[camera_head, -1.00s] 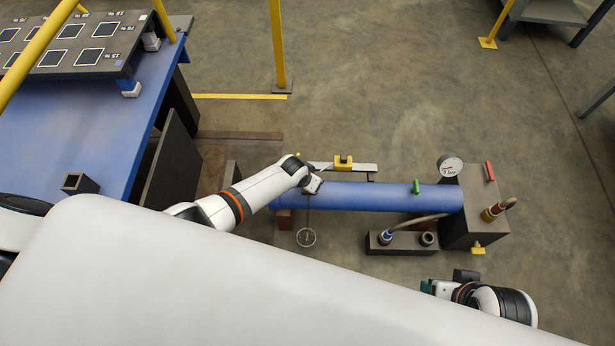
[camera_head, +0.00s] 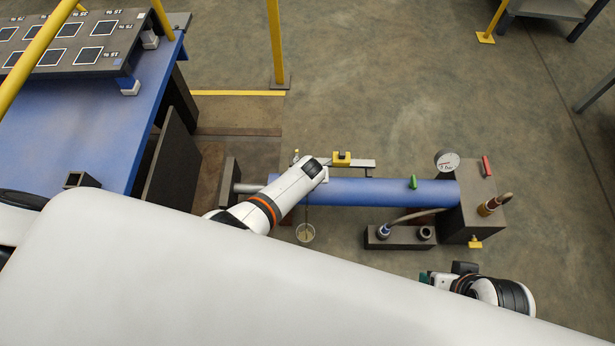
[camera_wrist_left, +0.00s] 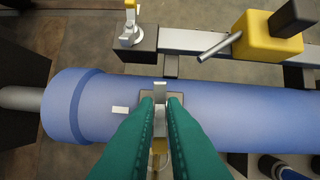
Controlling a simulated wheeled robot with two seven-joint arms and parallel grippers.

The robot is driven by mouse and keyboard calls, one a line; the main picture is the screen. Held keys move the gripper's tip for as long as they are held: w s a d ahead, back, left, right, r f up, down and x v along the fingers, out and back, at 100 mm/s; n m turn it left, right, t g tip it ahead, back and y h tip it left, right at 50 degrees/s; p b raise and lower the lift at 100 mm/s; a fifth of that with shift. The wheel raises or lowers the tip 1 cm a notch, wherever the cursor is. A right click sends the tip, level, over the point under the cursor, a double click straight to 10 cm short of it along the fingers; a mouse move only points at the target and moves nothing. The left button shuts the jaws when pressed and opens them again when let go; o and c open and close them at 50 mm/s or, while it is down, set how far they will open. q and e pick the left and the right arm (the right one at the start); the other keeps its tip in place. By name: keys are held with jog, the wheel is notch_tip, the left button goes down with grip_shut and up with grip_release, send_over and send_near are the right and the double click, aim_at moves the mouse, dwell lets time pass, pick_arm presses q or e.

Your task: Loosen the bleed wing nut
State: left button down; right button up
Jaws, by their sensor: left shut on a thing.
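The blue cylinder (camera_head: 380,192) lies level at the middle right, with a grey rod (camera_head: 247,188) at its left end. In the left wrist view my left gripper (camera_wrist_left: 160,100) has its green fingers shut on a small grey piece, the wing nut (camera_wrist_left: 160,88), on top of the blue cylinder (camera_wrist_left: 235,110). The fingers hide most of the nut. In the head view my left wrist covers this spot. A small round cup (camera_head: 305,233) is below the cylinder and looks yellowish inside. My right gripper (camera_head: 428,280) is at the lower right, its fingers mostly hidden.
A dial gauge (camera_head: 447,161) and a dark block (camera_head: 470,215) are at the cylinder's right end. A yellow clamp (camera_head: 341,158) sits on a grey bar behind. A hose runs to a dark fitting block (camera_head: 400,237). A blue bench (camera_head: 90,125) is left. Open floor lies behind.

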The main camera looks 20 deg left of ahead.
dwell(0.4)
pick_arm(q)
jog(key=c, duration=1.5)
grip_release()
jog(key=shift+r, duration=0.1)
pick_arm(e)
jog(key=shift+r, duration=0.1)
pick_arm(q)
jog(key=shift+s+r+p, duration=0.1)
jog(key=shift+r+p, duration=0.15)
jog(key=shift+p, duration=0.05)
jog(key=p+v, duration=0.6)
jog(key=v, duration=0.5)
pick_arm(e)
notch_tip(320, 180, down, 21)
jog(key=s+g, duration=0.1)
jog(key=shift+s+r, duration=0.15)
jog(key=shift+s, duration=0.25)
pick_arm(q)
jog(key=shift+s+d, duration=0.1)
